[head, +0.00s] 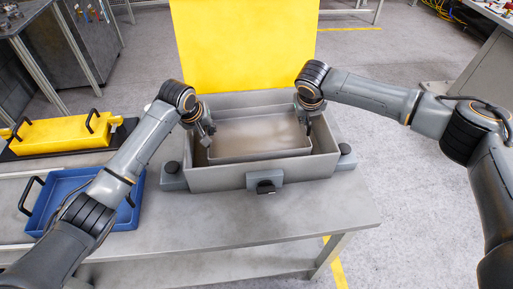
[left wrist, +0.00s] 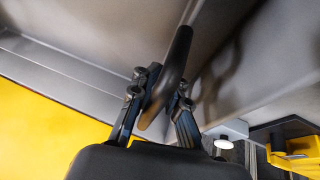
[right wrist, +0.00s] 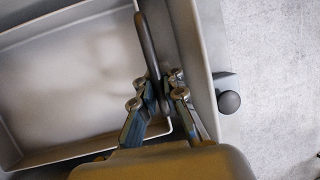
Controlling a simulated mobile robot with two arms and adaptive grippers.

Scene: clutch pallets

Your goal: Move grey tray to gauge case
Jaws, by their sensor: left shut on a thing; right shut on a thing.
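The grey tray (head: 258,136) is shallow and empty, and sits inside the walls of the larger grey gauge case (head: 240,178). The case stands on the grey table with its yellow lid (head: 243,45) raised at the back. My left gripper (head: 209,130) is shut on the tray's dark left handle (left wrist: 172,75). My right gripper (head: 304,118) is shut on the tray's dark right handle (right wrist: 148,50). The right wrist view shows the tray (right wrist: 70,85) beside the case's side wall (right wrist: 200,60). Whether the tray touches the case floor is hidden.
A blue tray (head: 65,187) with black handles lies to the left on the table (head: 200,232). Black knobs and a front latch (head: 266,187) stick out from the case. The table front is clear.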

